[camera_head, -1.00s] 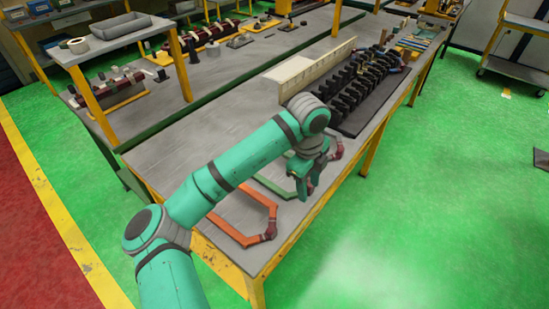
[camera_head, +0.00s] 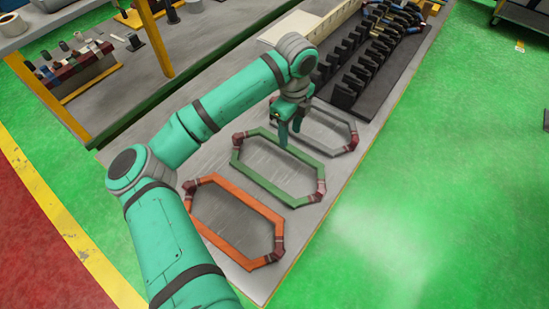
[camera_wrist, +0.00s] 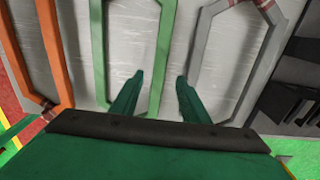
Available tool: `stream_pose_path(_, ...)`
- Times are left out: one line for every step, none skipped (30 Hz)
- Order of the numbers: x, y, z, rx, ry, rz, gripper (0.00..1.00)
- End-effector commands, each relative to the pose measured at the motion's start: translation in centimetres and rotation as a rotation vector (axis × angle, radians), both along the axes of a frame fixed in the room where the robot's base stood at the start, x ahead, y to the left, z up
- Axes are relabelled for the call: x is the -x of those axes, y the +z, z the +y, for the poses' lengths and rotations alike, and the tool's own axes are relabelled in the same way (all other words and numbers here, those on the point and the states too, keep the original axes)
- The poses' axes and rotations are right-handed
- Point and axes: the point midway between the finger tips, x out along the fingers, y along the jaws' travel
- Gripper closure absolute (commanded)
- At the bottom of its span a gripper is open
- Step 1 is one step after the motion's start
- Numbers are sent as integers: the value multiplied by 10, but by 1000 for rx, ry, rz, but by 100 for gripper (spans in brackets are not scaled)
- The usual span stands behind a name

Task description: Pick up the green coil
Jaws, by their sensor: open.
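The green coil (camera_head: 262,180) is a long hexagonal loop with dark red joints at its ends. It lies flat on the table between an orange coil and a grey coil. It also shows in the wrist view (camera_wrist: 98,50), left of centre. My gripper (camera_head: 289,136) is above the table, over the coil's far right side in the head view.
The orange coil (camera_head: 239,264) lies nearer the front, and the grey coil (camera_head: 343,151) lies to the right. A black slotted rack (camera_head: 366,75) and a pale box (camera_head: 328,27) stand farther back. The table's right edge borders open green floor (camera_head: 430,200).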

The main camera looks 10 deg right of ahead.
Motion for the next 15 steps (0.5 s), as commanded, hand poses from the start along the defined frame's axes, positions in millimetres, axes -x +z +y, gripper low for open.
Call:
stream_pose_path(1, -8, 0, -1, -1, 1, 59)
stream_pose_path(0, -12, 0, -1, 0, 1, 59)
stream_pose_path(0, -16, 0, 0, 0, 0, 59)
stream_pose_path(0, -19, 0, -1, 0, 1, 59)
stream_pose_path(0, -22, 0, -1, 0, 1, 59)
stream_pose_path(0, -24, 1, -1, 1, 1, 59)
stream_pose_path(0, -25, 1, 0, 1, 0, 59)
stream_pose_path(0, -27, 1, 0, 2, 0, 59)
stream_pose_path(0, -29, 1, 1, 2, 1, 59)
stream_pose_path(0, -31, 1, 1, 3, 1, 59)
stream_pose_path(-1, -34, 2, 0, 3, 0, 59)
stream_pose_path(-1, -39, 2, -1, 3, 1, 59)
stream_pose_path(-1, -43, 3, -1, 4, 1, 59)
stream_pose_path(-1, -48, 3, -1, 4, 1, 59)
stream_pose_path(-2, -54, 3, -2, 5, 1, 59)
